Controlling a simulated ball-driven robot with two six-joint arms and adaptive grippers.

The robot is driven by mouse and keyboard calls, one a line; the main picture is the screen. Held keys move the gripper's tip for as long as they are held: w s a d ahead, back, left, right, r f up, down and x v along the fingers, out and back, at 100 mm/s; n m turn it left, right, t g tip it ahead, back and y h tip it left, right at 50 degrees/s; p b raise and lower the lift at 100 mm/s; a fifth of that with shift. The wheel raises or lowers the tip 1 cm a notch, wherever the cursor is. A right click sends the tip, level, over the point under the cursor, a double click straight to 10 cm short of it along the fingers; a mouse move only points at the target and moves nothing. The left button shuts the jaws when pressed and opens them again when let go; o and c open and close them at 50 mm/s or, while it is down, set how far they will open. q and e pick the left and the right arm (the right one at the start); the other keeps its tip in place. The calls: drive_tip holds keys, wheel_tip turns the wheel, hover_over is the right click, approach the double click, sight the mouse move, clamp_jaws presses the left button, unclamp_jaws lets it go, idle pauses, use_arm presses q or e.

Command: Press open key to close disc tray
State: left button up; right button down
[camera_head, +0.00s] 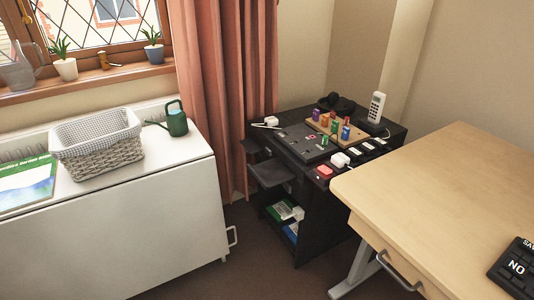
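A black keypad-like device (516,268) lies on the wooden desk at the right edge, cut off by the frame. I cannot make out an open key. A dark flat piece (270,172) sticks out from the left side of the black stand (318,232); I cannot tell whether it is a disc tray. A flat dark grey panel (306,143) with small coloured parts lies on top of the stand. Neither of my grippers is in view.
The wooden desk (450,175) is mostly bare. The black stand also carries a wooden block with coloured pieces (322,122), a white phone (376,107) and a red box (325,171). A white cabinet (120,225) holds a wicker basket (98,150) and green watering can (176,120).

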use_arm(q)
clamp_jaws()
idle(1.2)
